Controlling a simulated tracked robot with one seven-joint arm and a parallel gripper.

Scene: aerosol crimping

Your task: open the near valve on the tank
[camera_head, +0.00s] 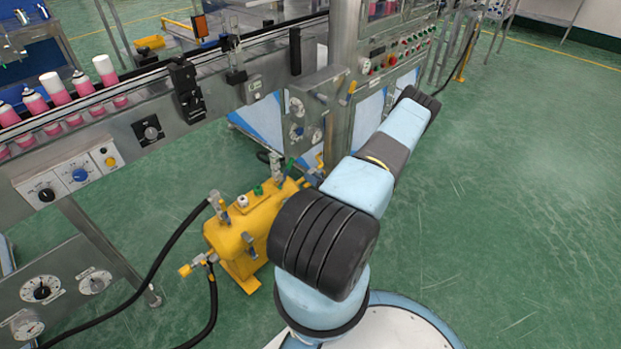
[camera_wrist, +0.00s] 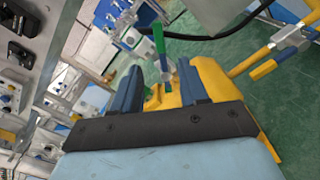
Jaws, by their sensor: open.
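The yellow tank (camera_head: 238,240) stands on the green floor left of my arm in the head view; part of its right side is hidden by my arm. A yellow-handled valve (camera_head: 186,270) sticks out at its lower left end. A green lever (camera_head: 289,167) rises at its far end. In the wrist view the tank (camera_wrist: 218,82) lies beyond my gripper (camera_wrist: 161,67), whose two blue fingers are apart. The green lever (camera_wrist: 159,42) shows ahead, in line with the gap between the fingers. Contact cannot be judged. A yellow handle (camera_wrist: 264,69) shows at right, outside the fingers.
A conveyor (camera_head: 120,110) with pink cans runs along the left. A control cabinet (camera_head: 395,50) stands behind the tank. Black hoses (camera_head: 165,250) run from the tank to the lower left. Green floor (camera_head: 510,180) at the right is clear.

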